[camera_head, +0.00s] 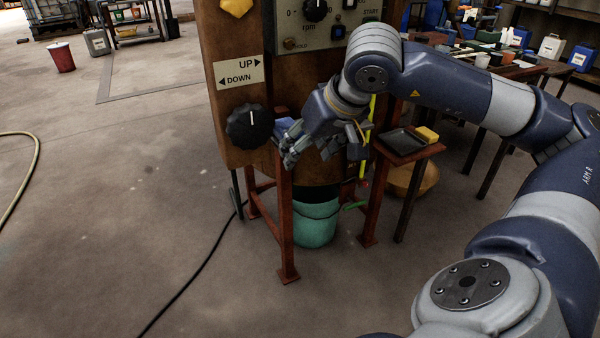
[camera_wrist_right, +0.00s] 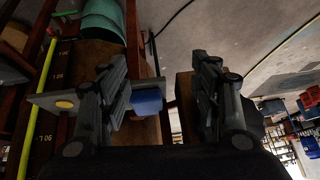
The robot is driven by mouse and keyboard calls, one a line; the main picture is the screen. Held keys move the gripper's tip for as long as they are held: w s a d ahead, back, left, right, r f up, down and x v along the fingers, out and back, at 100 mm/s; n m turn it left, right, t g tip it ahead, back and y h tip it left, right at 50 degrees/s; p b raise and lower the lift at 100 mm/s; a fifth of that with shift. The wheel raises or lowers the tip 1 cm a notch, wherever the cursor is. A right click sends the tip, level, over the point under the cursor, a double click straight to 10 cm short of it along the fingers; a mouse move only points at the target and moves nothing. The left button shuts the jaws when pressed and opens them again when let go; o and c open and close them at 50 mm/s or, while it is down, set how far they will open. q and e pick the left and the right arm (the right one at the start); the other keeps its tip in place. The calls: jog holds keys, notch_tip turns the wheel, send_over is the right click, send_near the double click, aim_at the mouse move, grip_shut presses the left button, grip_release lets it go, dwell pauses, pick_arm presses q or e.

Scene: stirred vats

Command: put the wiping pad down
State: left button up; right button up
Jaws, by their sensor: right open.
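A blue block (camera_head: 284,125), which looks like the wiping pad, lies by the red stand just left of my right gripper. In the right wrist view the blue block (camera_wrist_right: 147,101) is on a narrow grey plate (camera_wrist_right: 50,101), in the space between the fingers. My right gripper (camera_head: 324,150) is open in front of the vat machine, its fingers spread apart. I cannot tell whether a finger touches the block. The hand partly hides the block in the head view. My left gripper is not in view.
A small side table holds a black tray (camera_head: 403,141) and a yellow block (camera_head: 426,134). A teal bucket (camera_head: 315,222) stands under the red frame (camera_head: 287,215). A large dark knob (camera_head: 248,127) sticks out at the left. A yellow strip (camera_head: 367,135) stands close behind the hand.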

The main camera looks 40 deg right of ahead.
jog(key=a+f+m+g+y, duration=0.1)
jog(key=a+f+m+y, duration=0.2)
jog(key=a+y, duration=1.4)
jog(key=a+r+m+t+y, duration=0.1)
jog(key=a+r+m+t, duration=0.1)
jog(key=a+r+m, duration=0.35)
jog(key=a+r+m+t+y, duration=0.1)
jog(key=a+r+m, duration=0.2)
jog(key=a+m, duration=0.4)
jog(key=w+d+m+t+h, duration=0.5)
jog(key=m+t, duration=0.5)
jog(key=m, duration=0.6)
jog(key=w+d+f+m+g+h, duration=0.1)
jog(key=d+f+m+h, duration=0.3)
jog(key=f+m+h, duration=0.55)
jog(key=w+d+f+m+h, duration=0.1)
jog(key=d+f+m+h, duration=0.5)
jog(key=m, duration=0.7)
jog(key=s+a+f+m+g+y, duration=0.1)
jog(key=s+f+m+g, duration=0.35)
jog(key=f, duration=0.45)
jog(key=s+f+m+g+y, duration=0.1)
jog(key=s+f+m+g, duration=0.3)
jog(key=f, duration=0.4)
jog(key=s+a+f+m+g+y, duration=0.1)
jog(key=s+a+f+m+g, duration=0.3)
jog(key=s+f, duration=0.3)
jog(key=s, duration=0.4)
jog(key=shift+s+f, duration=0.15)
jog(key=shift+s, duration=0.1)
